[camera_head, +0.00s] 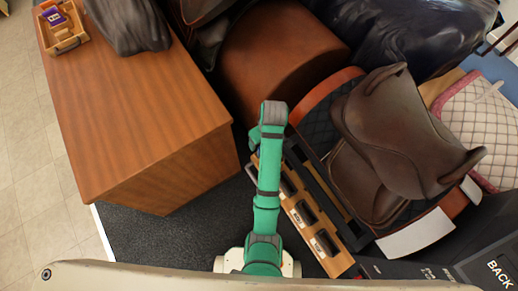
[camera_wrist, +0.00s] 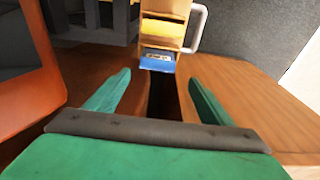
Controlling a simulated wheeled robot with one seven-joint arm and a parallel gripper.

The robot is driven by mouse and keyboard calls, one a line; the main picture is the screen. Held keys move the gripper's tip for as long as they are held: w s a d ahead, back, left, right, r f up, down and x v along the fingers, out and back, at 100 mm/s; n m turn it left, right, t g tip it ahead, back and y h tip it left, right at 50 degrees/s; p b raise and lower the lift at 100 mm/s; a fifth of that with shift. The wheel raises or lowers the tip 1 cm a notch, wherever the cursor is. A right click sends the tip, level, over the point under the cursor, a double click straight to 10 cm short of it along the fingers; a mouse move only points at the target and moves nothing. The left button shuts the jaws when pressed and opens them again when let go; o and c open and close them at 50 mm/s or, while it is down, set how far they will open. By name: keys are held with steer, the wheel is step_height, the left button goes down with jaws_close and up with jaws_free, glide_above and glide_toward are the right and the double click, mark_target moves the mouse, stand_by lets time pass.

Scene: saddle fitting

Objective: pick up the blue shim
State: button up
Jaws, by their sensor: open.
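The blue shim (camera_wrist: 157,61) shows in the wrist view as a small blue block with a pale label, at the near end of a wooden rack (camera_wrist: 168,6). A yellow piece (camera_wrist: 163,28) sits just beyond it. My gripper (camera_wrist: 159,76) is open and empty, its two green fingers spread wide. The shim lies ahead of the fingertips, roughly centred between them, with no visible contact. In the head view the wooden rack (camera_head: 334,263) lies beside the saddle, partly behind my arm. I cannot make out the blue shim or the fingers there.
A brown saddle (camera_head: 390,130) stands close to the right of the rack. A wooden cabinet (camera_head: 130,100) stands on the left, with a small tray (camera_head: 68,43) on top. A pale handle (camera_wrist: 199,28) stands at the rack's right. Dark carpet (camera_head: 150,235) is bare below the cabinet.

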step_height(320, 180, down, 2)
steer(key=shift+w, duration=0.1)
steer(key=f, duration=0.4)
steer(key=shift+d, duration=0.3)
steer(key=shift+w+a+f, duration=0.1)
steer(key=shift+f, duration=0.4)
steer(key=c, duration=1.1)
